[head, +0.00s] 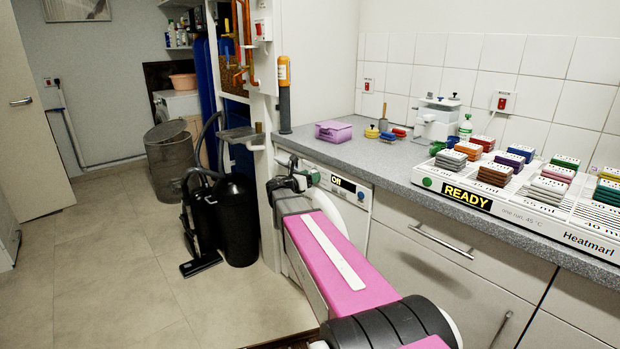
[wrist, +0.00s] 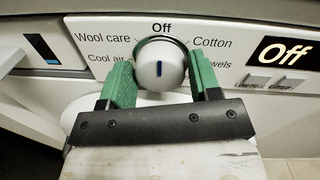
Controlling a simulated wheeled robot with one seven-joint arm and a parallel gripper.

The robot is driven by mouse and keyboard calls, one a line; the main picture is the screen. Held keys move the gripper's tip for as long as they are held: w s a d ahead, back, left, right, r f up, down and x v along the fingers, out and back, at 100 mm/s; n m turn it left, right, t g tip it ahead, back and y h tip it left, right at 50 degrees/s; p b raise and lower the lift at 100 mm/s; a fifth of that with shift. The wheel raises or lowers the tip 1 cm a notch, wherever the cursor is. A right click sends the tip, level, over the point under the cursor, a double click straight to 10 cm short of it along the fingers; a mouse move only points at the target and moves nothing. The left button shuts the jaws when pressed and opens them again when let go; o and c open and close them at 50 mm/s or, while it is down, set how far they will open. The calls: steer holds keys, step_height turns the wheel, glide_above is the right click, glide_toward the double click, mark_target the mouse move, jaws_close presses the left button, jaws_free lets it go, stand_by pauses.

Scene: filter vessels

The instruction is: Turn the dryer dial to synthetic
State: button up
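The dryer (head: 359,217) stands under the counter, its display (head: 343,184) reading "Off"; the display also shows in the wrist view (wrist: 284,51). The round silver dial (wrist: 160,68) is at the centre of the wrist view, its dark mark pointing up at "Off". Around it I read "Wool care", "Cool air", "Cotton" and a partly covered "Towels"; no "synthetic" label shows, and the lower labels are hidden. My gripper (wrist: 162,76) is open, one green finger on each side of the dial, seemingly apart from it. In the head view my gripper (head: 291,180) is at the dryer's front.
A grey counter (head: 375,160) with a rack of coloured blocks (head: 520,200) runs above. A black vacuum cleaner (head: 236,215) stands left of the dryer.

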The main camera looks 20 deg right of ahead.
steer(key=c, duration=0.5)
steer(key=shift+o, duration=0.3)
steer(key=shift+m, duration=0.3)
steer(key=m, duration=0.6)
steer(key=shift+s+m, duration=0.1)
steer(key=shift+m, duration=0.2)
steer(key=m, duration=0.6)
steer(key=shift+f+m+h, duration=0.15)
steer(key=shift+m+h, duration=0.15)
steer(key=shift+h, duration=0.1)
steer(key=m, duration=0.7)
steer(key=shift+f+m+g, duration=0.15)
steer(key=shift+m+g, duration=0.15)
steer(key=shift+g, duration=0.1)
steer(key=m, duration=0.6)
steer(key=shift+f+g, duration=0.1)
steer(key=shift+g, duration=0.2)
steer(key=shift+m, duration=0.5)
